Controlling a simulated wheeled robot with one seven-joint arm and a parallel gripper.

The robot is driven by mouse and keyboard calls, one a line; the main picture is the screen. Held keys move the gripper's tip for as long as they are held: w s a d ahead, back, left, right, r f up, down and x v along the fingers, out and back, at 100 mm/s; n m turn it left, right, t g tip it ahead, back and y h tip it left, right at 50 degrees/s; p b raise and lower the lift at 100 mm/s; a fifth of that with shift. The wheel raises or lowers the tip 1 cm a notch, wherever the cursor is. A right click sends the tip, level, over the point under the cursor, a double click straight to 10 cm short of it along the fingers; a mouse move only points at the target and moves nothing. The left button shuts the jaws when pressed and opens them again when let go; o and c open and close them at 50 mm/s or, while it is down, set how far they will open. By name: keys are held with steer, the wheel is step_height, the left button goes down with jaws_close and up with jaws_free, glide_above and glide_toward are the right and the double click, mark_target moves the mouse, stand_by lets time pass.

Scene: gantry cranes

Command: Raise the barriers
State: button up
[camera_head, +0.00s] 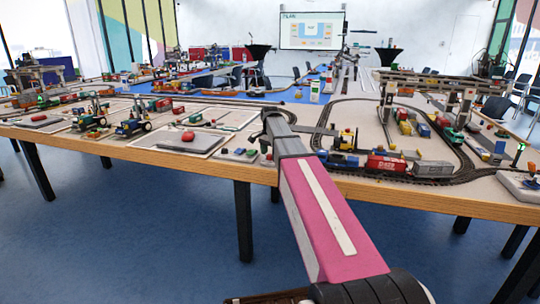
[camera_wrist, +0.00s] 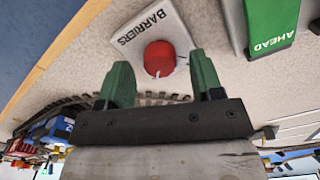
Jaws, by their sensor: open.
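In the wrist view, a red round button (camera_wrist: 160,58) sits on a light plate (camera_wrist: 128,38) lettered BARRIERS. My gripper (camera_wrist: 160,62) is open, with green fingers apart. In this view the button shows between and just beyond the fingertips. The frames do not show contact, and I cannot tell the exact height. Nothing is held. In the head view my pink and grey arm reaches over the table's front edge. The fingers cannot be made out there, and I cannot identify the BARRIERS plate. The barriers themselves are not clearly identifiable.
A green block (camera_wrist: 270,28) marked AHEAD lies right of the plate. Curved track (camera_wrist: 160,98) runs behind the fingers. In the head view a red wagon (camera_head: 386,163) stands on track right of my arm, near a gantry crane (camera_head: 430,80). Another red button (camera_head: 188,136) lies left.

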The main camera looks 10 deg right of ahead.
steer(key=shift+f, duration=0.5)
steer(key=c, duration=0.9)
